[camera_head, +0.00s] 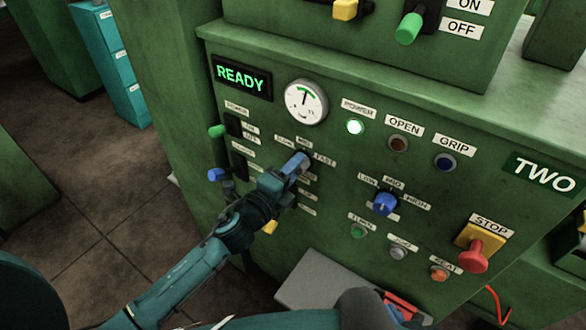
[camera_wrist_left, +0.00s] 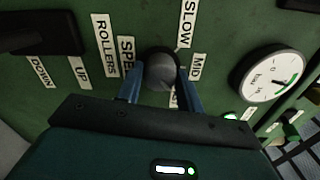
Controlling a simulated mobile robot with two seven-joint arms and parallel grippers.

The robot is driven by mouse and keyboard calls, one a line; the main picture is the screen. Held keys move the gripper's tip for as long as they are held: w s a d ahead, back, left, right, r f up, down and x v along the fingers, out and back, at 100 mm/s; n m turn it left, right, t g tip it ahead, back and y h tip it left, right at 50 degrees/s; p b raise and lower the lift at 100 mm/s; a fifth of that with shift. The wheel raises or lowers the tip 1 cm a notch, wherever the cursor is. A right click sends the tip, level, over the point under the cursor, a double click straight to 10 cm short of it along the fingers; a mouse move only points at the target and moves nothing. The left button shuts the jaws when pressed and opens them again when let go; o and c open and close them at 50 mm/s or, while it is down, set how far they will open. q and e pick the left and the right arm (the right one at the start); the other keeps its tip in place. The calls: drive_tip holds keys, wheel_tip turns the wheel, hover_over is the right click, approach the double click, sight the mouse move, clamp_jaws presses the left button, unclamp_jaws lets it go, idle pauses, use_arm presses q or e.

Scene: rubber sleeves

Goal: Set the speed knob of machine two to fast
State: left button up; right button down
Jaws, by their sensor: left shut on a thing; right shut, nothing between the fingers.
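Machine two (camera_head: 450,120) is a green panel with a "TWO" sign (camera_head: 541,175). My left gripper (camera_head: 298,162) is at the speed knob, between the "SLOW", "MID" and "FAST" labels. In the left wrist view the speed knob (camera_wrist_left: 162,70) is a dark round knob with a grey front, and the fingers of my left gripper (camera_wrist_left: 160,82) are shut on its two sides. The "FAST" label (camera_head: 324,160) shows in the head view; a finger partly covers it in the wrist view. Which label the knob points to cannot be told.
A blue knob (camera_head: 384,204) with LOW, MID and HIGH labels sits to the right. Several buttons and a red stop button (camera_head: 477,254) are on the panel. Switches with green (camera_head: 216,131) and blue (camera_head: 215,174) tips are left of my gripper. The display reads "READY" (camera_head: 241,77).

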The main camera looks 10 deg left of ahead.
use_arm(q)
drive_tip(key=o, duration=1)
drive_tip(key=b+v, duration=0.2)
drive_tip(key=v, duration=1.1)
drive_tip(key=shift+s, duration=0.1)
use_arm(e)
drive_tip(key=shift+a+f+y, duration=0.25)
drive_tip(key=shift+a+y, duration=0.05)
drive_tip(key=shift+a, duration=0.05)
drive_tip(key=shift+w+d, duration=0.1)
